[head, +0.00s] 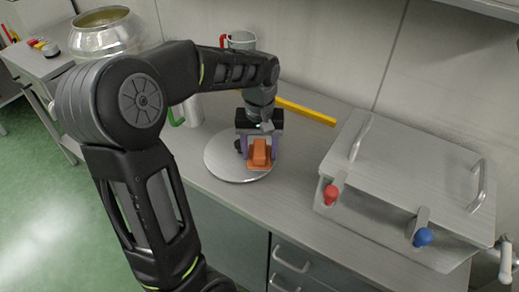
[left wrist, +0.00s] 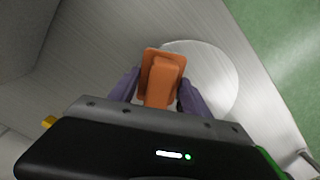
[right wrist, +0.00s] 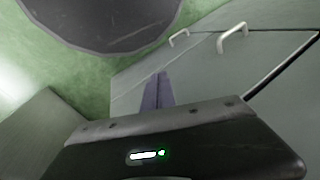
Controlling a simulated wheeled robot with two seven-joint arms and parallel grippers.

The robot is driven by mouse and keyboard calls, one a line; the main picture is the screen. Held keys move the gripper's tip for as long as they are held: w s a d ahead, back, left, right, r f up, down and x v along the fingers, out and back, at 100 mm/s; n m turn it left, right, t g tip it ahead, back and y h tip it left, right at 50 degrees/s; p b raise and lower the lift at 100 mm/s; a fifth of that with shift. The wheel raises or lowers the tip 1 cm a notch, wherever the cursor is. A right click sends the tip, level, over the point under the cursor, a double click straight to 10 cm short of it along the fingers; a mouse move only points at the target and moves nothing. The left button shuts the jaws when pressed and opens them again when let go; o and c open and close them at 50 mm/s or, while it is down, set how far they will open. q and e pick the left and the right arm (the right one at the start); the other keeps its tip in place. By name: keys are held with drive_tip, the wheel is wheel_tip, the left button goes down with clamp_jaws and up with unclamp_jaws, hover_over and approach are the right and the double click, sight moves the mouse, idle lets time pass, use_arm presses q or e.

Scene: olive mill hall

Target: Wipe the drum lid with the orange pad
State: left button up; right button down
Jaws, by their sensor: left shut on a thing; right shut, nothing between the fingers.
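The drum lid (head: 222,168) is a round, pale metal disc lying flat on the grey counter. It also shows in the left wrist view (left wrist: 217,78), partly covered by the pad. The orange pad (head: 260,155) has a raised block handle and shows in the left wrist view (left wrist: 164,80) too. My left gripper (head: 259,148) is shut on the pad's handle, over the lid's right part. I cannot tell whether the pad touches the lid. My right gripper (right wrist: 156,92) is shut and empty, seen only in the right wrist view, away from the lid.
A large metal box (head: 400,170) with handles and red and blue knobs stands right of the lid. A yellow bar (head: 305,111) lies behind. A metal cup (head: 241,40) and a green-handled container (head: 192,110) stand at the back. The counter's front edge is close to the lid.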

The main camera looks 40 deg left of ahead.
sight(250, 165)
use_arm(q)
drive_tip(key=shift+f+b, duration=0.4)
drive_tip(key=shift+f, duration=0.25)
drive_tip(key=shift+s+r, duration=0.15)
drive_tip(key=shift+s, duration=1.85)
drive_tip(key=shift+w+p, duration=0.35)
drive_tip(key=shift+w, duration=1.65)
